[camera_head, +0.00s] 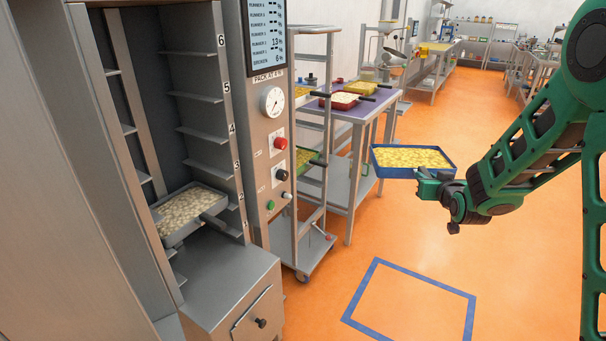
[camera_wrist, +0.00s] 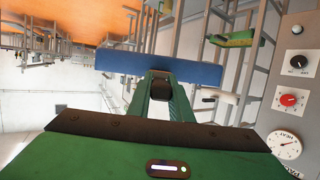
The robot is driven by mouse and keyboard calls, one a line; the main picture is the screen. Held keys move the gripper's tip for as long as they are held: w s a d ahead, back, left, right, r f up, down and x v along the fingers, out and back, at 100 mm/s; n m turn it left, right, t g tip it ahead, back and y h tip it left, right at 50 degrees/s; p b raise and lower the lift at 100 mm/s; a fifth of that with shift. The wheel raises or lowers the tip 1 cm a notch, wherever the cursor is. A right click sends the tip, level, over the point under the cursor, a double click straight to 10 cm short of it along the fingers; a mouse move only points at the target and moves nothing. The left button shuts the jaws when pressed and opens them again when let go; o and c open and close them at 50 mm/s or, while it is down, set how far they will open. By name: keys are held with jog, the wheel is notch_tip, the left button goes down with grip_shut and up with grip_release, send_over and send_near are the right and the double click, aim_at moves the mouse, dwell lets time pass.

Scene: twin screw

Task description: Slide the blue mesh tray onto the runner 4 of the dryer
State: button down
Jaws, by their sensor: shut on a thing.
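The blue mesh tray (camera_head: 374,166), full of yellow pieces, is in the air right of the dryer, roughly level. My gripper (camera_head: 436,178) is shut on its near right side; the exact grip is partly hidden. In the upside-down wrist view, the tray's blue wall (camera_wrist: 150,68) lies beyond my gripper (camera_wrist: 175,88). The dryer (camera_head: 160,70) stands open at the left, with numbered runners on its walls. Runner 4 (camera_head: 205,132) is empty. A grey tray (camera_head: 196,207) with pale pieces sits low inside, near number 2.
The dryer's control panel (camera_head: 268,130) stands between its opening and my tray. Behind it are a wheeled rack (camera_head: 312,190) and a purple-topped table (camera_head: 352,108) with red and yellow trays. A blue square (camera_head: 410,300) marks clear orange floor below.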

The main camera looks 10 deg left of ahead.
jog(key=s+a+r+n+g+y, duration=0.1)
jog(key=s+a+r+n+y, duration=0.1)
jog(key=s+a, duration=0.35)
jog(key=s+a+r+n+g+y, duration=0.1)
jog(key=s+a+r+n+y, duration=0.15)
jog(key=a, duration=0.55)
jog(key=s+a+r+n+g+y, duration=0.1)
jog(key=s+a+r+n+y, duration=0.15)
jog(key=a, duration=0.45)
jog(key=s+a+r+n+g+y, duration=0.2)
jog(key=s+a+r+n+g, duration=0.15)
jog(key=s+a, duration=0.45)
jog(key=s+a+r+n+g+y, duration=0.25)
jog(key=s+a+r, duration=0.2)
jog(key=s, duration=0.45)
jog(key=w+a, duration=0.3)
jog(key=a, duration=0.6)
jog(key=w+a, duration=0.4)
jog(key=a, duration=0.5)
jog(key=w+a, duration=0.4)
jog(key=a, duration=0.6)
jog(key=shift+f+m, duration=0.2)
jog(key=shift+m, duration=0.2)
jog(key=shift+f, duration=0.4)
